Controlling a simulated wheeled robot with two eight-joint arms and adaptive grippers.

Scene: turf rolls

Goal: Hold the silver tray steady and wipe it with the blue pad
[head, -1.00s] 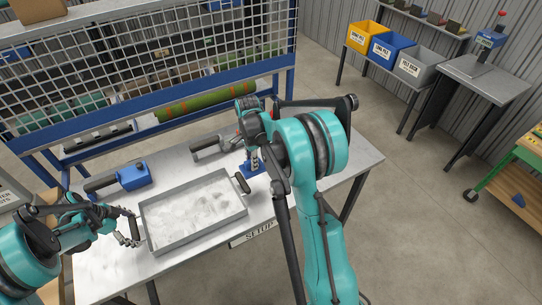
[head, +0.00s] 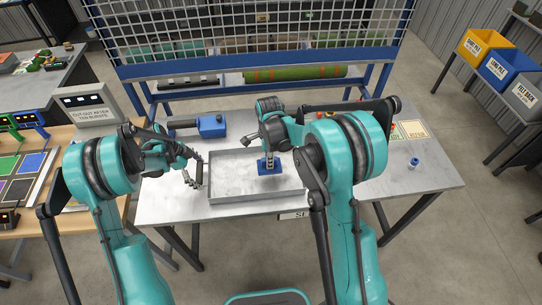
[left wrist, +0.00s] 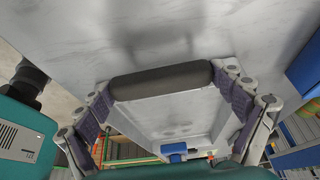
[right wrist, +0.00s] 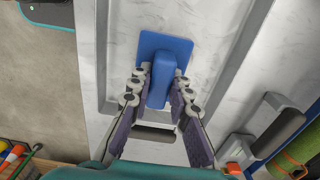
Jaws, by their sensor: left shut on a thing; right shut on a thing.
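The silver tray (head: 220,178) is a shallow grey metal tray with low walls, lying flat on the table. My left gripper (head: 198,174) is shut on the dark handle at its left end; the handle spans between the fingers in the left wrist view (left wrist: 160,82). My right gripper (head: 268,153) is shut on the upright grip of the blue pad (head: 268,168). In the right wrist view the pad (right wrist: 160,50) is inside the tray walls, flat over the pale, marbled floor. I cannot tell for sure that it touches. My right arm hides the tray's right end.
A blue block with a dark grip (head: 211,126) lies behind the tray. A green roll (head: 294,73) lies on the rack behind the table. A small blue-and-white object (head: 414,163) stands at the table's right. Bare tabletop (head: 170,200) lies left of the tray.

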